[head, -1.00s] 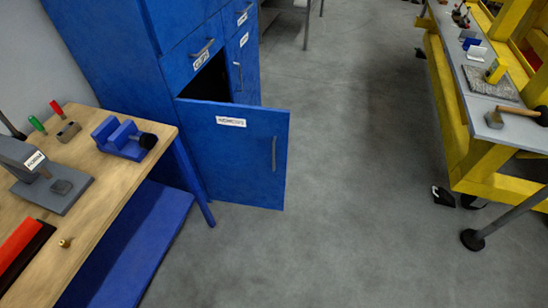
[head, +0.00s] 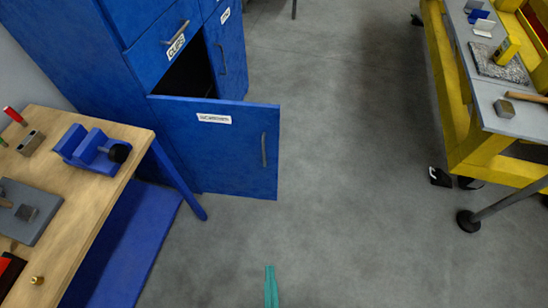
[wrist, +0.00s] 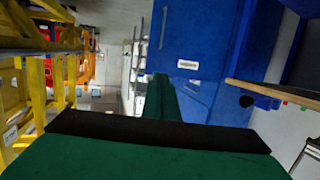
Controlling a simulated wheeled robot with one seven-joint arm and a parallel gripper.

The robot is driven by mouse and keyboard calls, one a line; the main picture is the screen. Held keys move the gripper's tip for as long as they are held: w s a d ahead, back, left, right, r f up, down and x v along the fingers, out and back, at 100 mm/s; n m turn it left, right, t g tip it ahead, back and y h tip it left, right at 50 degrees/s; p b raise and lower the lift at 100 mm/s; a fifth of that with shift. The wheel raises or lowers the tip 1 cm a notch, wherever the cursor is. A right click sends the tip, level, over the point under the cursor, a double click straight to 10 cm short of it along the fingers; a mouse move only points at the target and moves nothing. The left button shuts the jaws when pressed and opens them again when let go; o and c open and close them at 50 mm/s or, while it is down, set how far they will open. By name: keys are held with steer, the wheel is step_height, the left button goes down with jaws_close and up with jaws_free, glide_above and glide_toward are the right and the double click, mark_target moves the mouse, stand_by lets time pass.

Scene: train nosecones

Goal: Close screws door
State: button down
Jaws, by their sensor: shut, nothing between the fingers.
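The blue screws door (head: 225,155) stands wide open on the lower part of the blue cabinet in the head view. It has a white label, too blurred to read, and a vertical grey handle (head: 264,150) near its right edge. A blue door with a label and handle (wrist: 215,40) also fills the upper middle of the wrist view. My gripper (head: 270,270) shows at the bottom of the head view, in front of and apart from the door. Its green fingers (wrist: 163,82) are together and empty in the wrist view.
A wooden workbench (head: 110,195) with a blue vise (head: 92,150) stands at the left, its blue leg close to the door. A drawer labelled CLIPS (head: 165,45) is above the opening. A yellow-framed bench (head: 448,120) stands at the right. The grey floor between is clear.

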steer(key=w+f+t, duration=0.1)
steer(key=w+f, duration=1.1)
steer(key=t, duration=0.2)
glide_toward(264, 156)
steer(key=w, duration=0.6)
steer(key=shift+w+r, duration=0.1)
steer(key=shift+w, duration=0.1)
